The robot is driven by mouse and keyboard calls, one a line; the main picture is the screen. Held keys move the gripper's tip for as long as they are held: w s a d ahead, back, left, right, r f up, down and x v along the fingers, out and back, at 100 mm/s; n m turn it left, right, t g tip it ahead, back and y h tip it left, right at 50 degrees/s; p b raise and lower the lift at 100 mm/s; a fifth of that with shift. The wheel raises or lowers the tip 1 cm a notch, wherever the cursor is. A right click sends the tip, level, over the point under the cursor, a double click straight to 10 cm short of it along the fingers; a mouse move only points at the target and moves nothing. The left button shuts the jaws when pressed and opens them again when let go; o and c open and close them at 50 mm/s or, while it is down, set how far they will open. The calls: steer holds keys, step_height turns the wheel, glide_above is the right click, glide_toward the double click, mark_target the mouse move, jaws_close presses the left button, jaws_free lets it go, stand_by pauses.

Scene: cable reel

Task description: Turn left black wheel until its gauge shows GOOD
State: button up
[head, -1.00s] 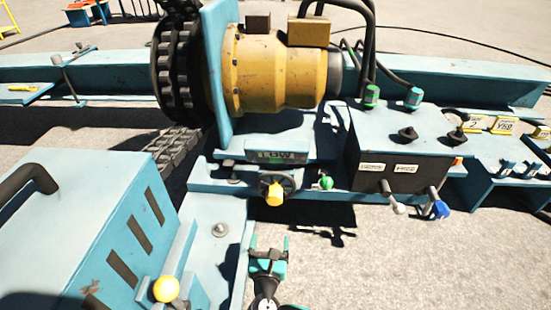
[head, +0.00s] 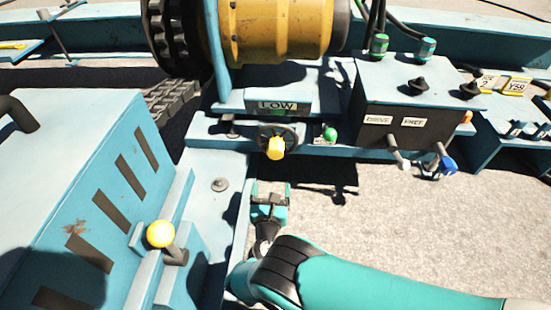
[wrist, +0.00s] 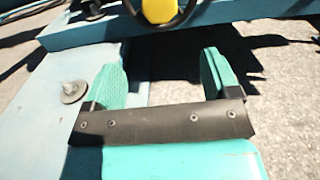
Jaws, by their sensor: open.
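The black wheel (head: 291,131) with a yellow knob (head: 275,148) is on the front of the blue frame, under a gauge (head: 278,106) that reads LOW. In the wrist view the lower part of the wheel (wrist: 190,12) and its yellow knob (wrist: 159,9) show at the top edge. My gripper (head: 270,188) is open and empty, in front of and below the wheel, apart from it. Its two teal fingers (wrist: 164,80) point toward the wheel in the wrist view, with a wide gap between them.
A green knob (head: 330,134) sits right of the wheel. Further right is a control box (head: 405,85) with DRIVE and FREE labels and levers. A blue cabinet (head: 75,190) and a yellow-topped lever (head: 160,234) stand left. Clear ground (head: 400,220) lies right.

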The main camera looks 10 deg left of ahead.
mark_target(275, 158)
steer(key=w+b, duration=0.4)
steer(key=b, duration=0.1)
steer(key=w+a+b, duration=0.1)
steer(key=w+b, duration=0.3)
steer(key=b, duration=0.1)
steer(key=w+b, duration=0.5)
steer(key=shift+a+f, duration=0.15)
steer(key=shift+a, duration=0.05)
steer(key=shift+w+a+r, duration=0.1)
steer(key=shift+w+r, duration=0.1)
steer(key=shift+w, duration=0.25)
steer(key=c, duration=1.3)
steer(key=shift+o, duration=0.2)
